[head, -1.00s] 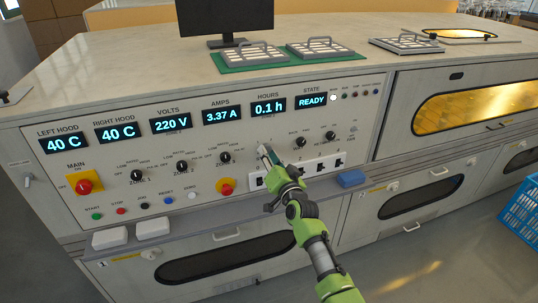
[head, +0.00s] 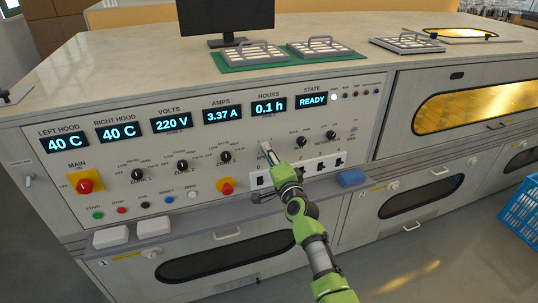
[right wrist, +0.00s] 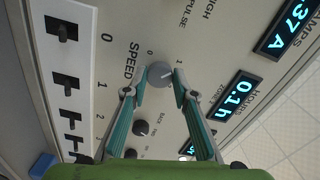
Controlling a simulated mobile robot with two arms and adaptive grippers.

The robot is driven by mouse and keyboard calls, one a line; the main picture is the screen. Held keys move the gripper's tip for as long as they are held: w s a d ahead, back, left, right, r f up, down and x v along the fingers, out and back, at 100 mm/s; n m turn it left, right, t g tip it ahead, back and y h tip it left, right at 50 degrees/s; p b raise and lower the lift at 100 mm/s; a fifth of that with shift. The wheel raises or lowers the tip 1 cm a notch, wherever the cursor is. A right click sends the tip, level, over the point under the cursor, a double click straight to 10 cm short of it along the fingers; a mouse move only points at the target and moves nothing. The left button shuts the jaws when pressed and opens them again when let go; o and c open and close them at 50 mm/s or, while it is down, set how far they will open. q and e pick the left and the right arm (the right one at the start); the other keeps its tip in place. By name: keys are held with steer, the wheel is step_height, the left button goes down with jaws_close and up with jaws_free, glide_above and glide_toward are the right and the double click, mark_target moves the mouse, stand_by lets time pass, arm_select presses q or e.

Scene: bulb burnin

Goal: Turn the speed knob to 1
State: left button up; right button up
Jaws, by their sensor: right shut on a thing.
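The speed knob (right wrist: 160,75) is a small grey round knob on the sloped control panel, with SPEED, 0 and 1 printed around it in the right wrist view. My right gripper (right wrist: 160,78) has its two fingertips on opposite sides of the knob and is shut on it. Which mark the knob's pointer faces is hard to tell. In the head view my right gripper (head: 267,150) reaches the panel below the HOURS display and hides the knob. My left gripper is not in view.
The zone 3 knob (head: 225,157) is left of my gripper, and a small black knob (head: 300,142) is to its right. A red emergency button (head: 226,186) and a blue block (head: 351,178) are nearby.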

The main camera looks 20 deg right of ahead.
stand_by(0.4)
steer(key=o, duration=1.1)
steer(key=s, duration=1.2)
steer(key=shift+d, duration=0.2)
